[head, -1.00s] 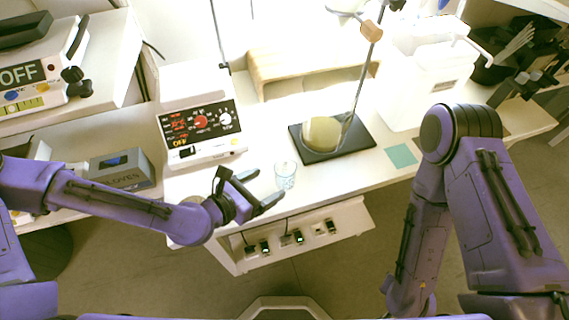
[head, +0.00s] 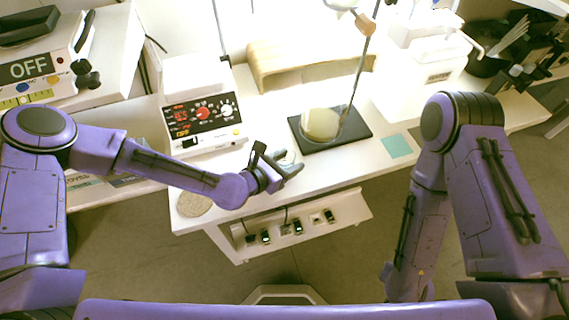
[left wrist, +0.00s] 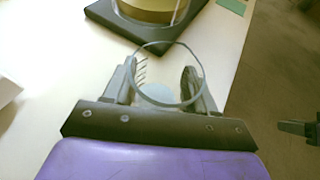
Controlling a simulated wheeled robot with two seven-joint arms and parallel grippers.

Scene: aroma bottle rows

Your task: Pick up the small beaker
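The small beaker (left wrist: 168,88) is clear glass and stands on the white bench. In the left wrist view its round rim shows between the two fingers of my left gripper (left wrist: 160,82). The fingers are apart on either side of it; whether they touch the glass I cannot tell. In the head view my left gripper (head: 287,165) is at the bench's front part and hides most of the beaker, with only a bit of rim (head: 287,154) showing. My right gripper is not visible in the head view; only my right arm shows.
A black stand base (head: 352,131) with a round flask (head: 321,124) of yellowish liquid is just behind the beaker. A white device with dials (head: 203,115) stands left. A teal square (head: 397,146) lies right. Sockets (head: 298,226) line the shelf below the bench edge.

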